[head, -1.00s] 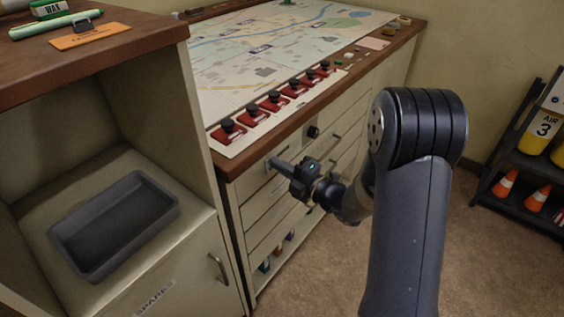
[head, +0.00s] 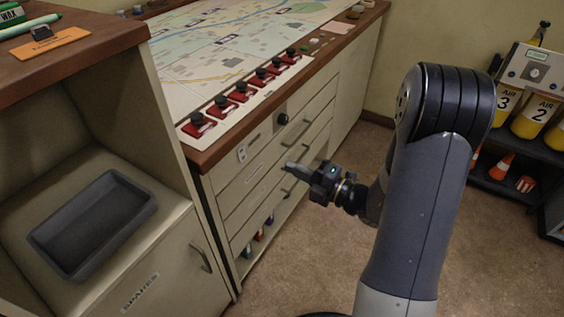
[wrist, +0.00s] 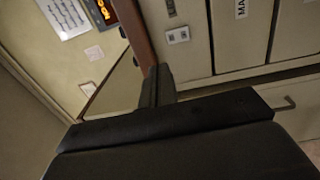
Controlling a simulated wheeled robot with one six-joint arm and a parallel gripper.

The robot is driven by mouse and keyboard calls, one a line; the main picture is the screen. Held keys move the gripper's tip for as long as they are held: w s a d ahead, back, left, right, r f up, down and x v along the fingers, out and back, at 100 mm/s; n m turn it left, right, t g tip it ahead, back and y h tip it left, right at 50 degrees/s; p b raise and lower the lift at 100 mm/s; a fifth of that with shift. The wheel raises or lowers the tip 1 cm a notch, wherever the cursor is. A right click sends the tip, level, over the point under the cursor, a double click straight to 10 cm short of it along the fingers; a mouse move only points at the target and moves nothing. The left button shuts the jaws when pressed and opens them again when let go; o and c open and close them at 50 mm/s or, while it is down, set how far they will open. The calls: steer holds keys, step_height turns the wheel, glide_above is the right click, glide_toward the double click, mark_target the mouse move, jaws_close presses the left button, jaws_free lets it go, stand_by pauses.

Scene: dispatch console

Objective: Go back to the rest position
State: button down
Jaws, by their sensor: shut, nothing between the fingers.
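My gripper (head: 290,167) is shut and empty in the head view. It points left, in front of the console's drawer fronts (head: 262,180), apart from them as far as I can tell. In the wrist view my gripper's shut fingers (wrist: 157,85) show in the middle, with drawer fronts (wrist: 240,35) beyond them.
The console top holds a map (head: 230,50) and a row of red switches (head: 240,93). At left a cabinet holds a grey tray (head: 92,225) in its open bay. A dark rack (head: 505,180) with yellow air cylinders (head: 532,115) stands at right. Carpet (head: 285,285) is clear between.

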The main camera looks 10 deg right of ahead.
steer(key=shift+s+d, duration=0.25)
steer(key=shift+d, duration=0.05)
